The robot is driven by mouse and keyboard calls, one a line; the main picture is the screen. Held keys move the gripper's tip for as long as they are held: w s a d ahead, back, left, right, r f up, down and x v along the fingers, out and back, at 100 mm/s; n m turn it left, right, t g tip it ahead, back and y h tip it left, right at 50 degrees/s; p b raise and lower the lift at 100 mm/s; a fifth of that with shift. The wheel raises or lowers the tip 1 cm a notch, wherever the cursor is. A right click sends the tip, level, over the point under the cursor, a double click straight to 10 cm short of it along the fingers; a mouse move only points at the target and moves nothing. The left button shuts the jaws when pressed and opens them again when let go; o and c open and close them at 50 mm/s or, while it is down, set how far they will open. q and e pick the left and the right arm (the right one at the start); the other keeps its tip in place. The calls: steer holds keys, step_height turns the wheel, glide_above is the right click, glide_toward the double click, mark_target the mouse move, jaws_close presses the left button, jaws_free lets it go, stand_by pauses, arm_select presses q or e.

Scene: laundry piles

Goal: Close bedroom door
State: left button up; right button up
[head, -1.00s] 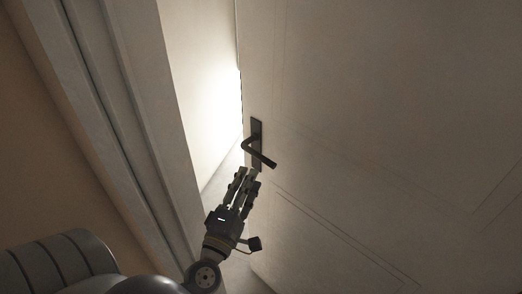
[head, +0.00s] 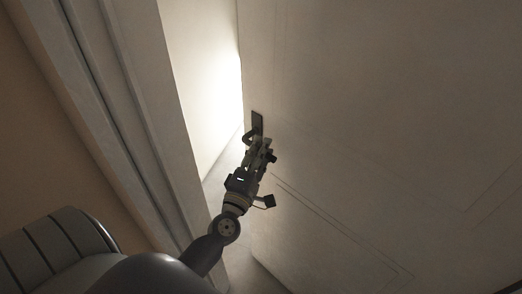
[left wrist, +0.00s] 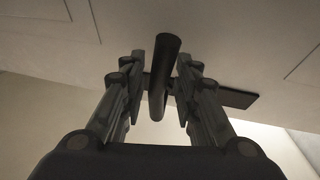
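The light bedroom door (head: 370,130) stands ajar, with a bright gap along its left edge. Its dark lever handle (head: 248,136) sits on a dark plate near that edge and is partly hidden by my gripper. My left gripper (head: 262,151) is at the handle. In the left wrist view, the handle (left wrist: 164,75) stands between the two fingers of the left gripper (left wrist: 160,62). The fingers are apart, one on each side of it, with a small gap on the left side; contact on the right side is unclear. My right gripper is not in view.
The door frame (head: 115,100) runs down the left of the head view, beside a tan wall (head: 40,130). A lit pale wall (head: 198,70) shows through the opening. My left arm reaches up past the frame.

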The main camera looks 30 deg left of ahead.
arm_select(q)
jaws_close()
steer(key=shift+f+m+b, duration=0.3)
steer(key=shift+f+b, duration=0.05)
steer(key=shift+b, duration=0.25)
steer(key=shift+w+a+f+m+t+h+b, duration=0.1)
steer(key=shift+a+f+m+t+h+b, duration=0.3)
steer(key=shift+m+b, duration=1.15)
steer(key=shift+a+f+m+t+h+b, duration=0.1)
steer(key=shift+f+m+t+h+b, duration=0.6)
steer(key=shift+m+b, duration=0.8)
steer(key=shift+w+a+f+m+t+h+b, duration=0.1)
steer(key=shift+a+f+m+t+h+b, duration=0.2)
steer(key=shift+f+m+b, duration=0.8)
steer(key=shift+d+r+b, duration=0.1)
steer(key=shift+r+b, duration=0.3)
steer(key=shift+b, duration=0.35)
